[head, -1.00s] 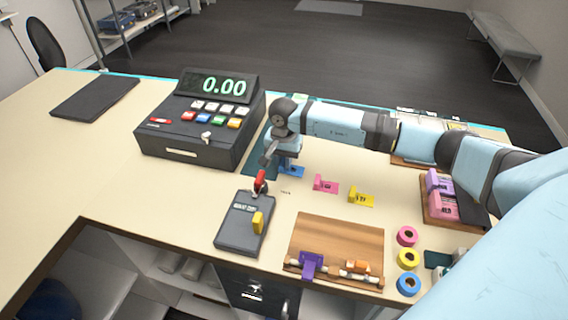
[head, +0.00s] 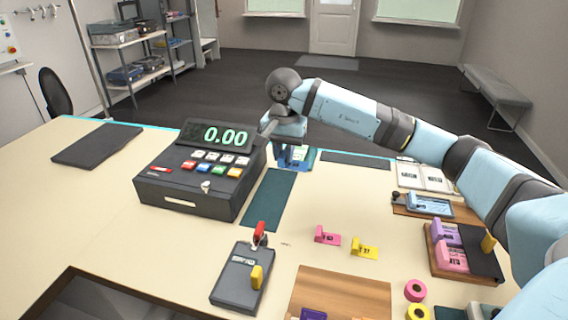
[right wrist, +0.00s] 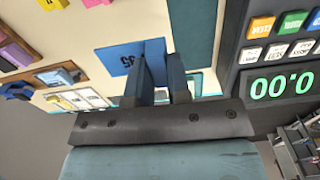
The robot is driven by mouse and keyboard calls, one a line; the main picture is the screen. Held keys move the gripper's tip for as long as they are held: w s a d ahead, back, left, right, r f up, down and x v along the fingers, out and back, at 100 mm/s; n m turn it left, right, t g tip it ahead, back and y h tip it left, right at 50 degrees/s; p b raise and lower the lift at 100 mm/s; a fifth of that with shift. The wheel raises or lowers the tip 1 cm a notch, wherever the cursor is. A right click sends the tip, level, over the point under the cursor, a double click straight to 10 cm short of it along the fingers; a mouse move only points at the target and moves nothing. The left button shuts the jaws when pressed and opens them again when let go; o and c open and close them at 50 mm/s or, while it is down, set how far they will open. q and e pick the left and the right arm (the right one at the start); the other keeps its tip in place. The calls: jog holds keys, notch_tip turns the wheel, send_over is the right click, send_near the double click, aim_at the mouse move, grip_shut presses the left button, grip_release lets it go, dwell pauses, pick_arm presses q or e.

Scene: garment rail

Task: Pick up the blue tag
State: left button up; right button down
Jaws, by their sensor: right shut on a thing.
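The blue tag (right wrist: 118,62), a flat card with dark digits on it, shows in the right wrist view beside the fingers. My right gripper (right wrist: 160,80) is shut on the tag's raised part, between its two fingers. In the head view my right gripper (head: 290,158) is above the counter, right of the cash register; the tag there is mostly hidden by the fingers. My left gripper is not in view.
The cash register (head: 200,172) stands left of the gripper. A pink tag (head: 327,236) and a yellow tag (head: 364,248) lie on the counter. A dark device with a red lever (head: 243,275) and a wooden board (head: 340,292) are nearer. A tray of tags (head: 437,262) is right.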

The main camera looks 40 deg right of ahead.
aim_at(284, 153)
jog(key=shift+r+p, duration=1)
jog(key=shift+r, duration=1.3)
jog(key=shift+d+f, duration=0.1)
